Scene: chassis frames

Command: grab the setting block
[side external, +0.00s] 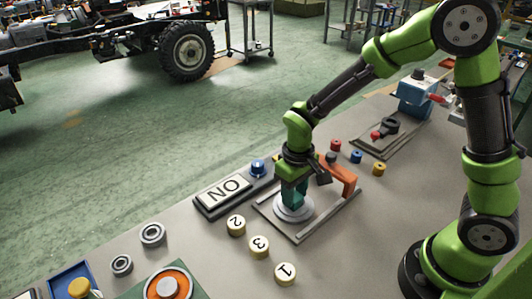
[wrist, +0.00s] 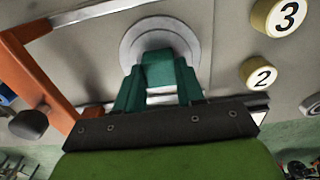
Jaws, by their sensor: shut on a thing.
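The setting block looks to be the dark teal block (wrist: 160,70) between my fingers, over a round pale disc (wrist: 131,40). My gripper (side external: 293,190) points down over the same disc (side external: 294,213) in the side view and is shut on the block. The block and the teal fingers are close in colour, so their edges are hard to separate in the side view. I cannot tell whether the block's underside touches the disc.
An orange bracket (side external: 342,178) stands close beside my gripper, on the fixture's right. Numbered yellow-sided discs (side external: 259,246) lie in front. Red, blue and yellow knobs (side external: 356,156) stand behind the bracket.

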